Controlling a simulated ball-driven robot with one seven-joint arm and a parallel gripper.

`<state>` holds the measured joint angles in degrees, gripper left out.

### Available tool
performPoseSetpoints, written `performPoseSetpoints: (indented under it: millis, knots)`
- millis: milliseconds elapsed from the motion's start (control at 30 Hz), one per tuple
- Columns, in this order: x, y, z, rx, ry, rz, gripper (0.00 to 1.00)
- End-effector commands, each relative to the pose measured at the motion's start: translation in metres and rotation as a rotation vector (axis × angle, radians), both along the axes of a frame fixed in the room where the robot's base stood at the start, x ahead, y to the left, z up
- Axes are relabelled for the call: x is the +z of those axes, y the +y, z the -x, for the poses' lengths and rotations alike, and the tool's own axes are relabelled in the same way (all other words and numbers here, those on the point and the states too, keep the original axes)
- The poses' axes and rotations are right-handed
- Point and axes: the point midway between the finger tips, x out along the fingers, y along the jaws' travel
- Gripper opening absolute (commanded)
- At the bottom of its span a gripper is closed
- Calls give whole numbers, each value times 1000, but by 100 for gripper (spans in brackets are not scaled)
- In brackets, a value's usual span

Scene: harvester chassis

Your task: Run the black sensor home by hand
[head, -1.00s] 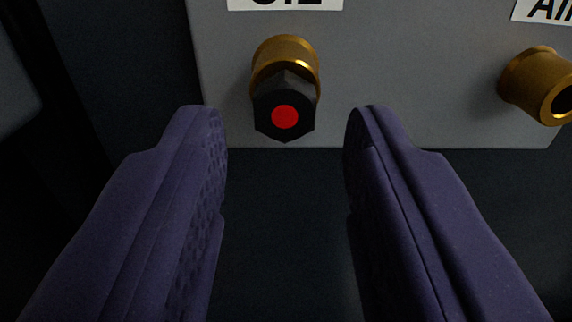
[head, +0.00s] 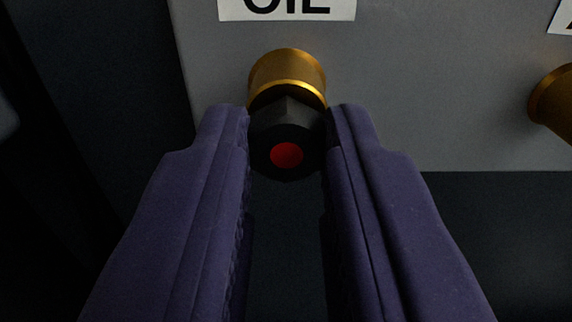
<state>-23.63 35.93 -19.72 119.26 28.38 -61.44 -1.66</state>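The black sensor (head: 285,124) is a dark hexagonal piece with a red round mark on its end. It sits at the mouth of the brass port (head: 287,72) under the OIL label; how deep it sits is hidden. My gripper (head: 287,122) has its two purple fingers on either side of the sensor. The fingertips appear to touch its left and right sides, closed on it.
A grey panel (head: 430,90) carries the ports. The white OIL label (head: 287,9) is above the brass port. A second brass port (head: 554,100) is cut off at the right edge, with part of a white label above it. Dark space lies below the panel.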

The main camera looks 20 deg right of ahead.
Motion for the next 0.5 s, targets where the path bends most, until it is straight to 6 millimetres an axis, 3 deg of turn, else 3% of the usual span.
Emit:
performPoseSetpoints:
  millis: [267,367,500]
  knots:
    - [-4,-1,0,-1,-25,-67,0]
    - [-7,-1,0,-1,-69,-194,0]
    - [0,-2,-1,-2,-170,-518,0]
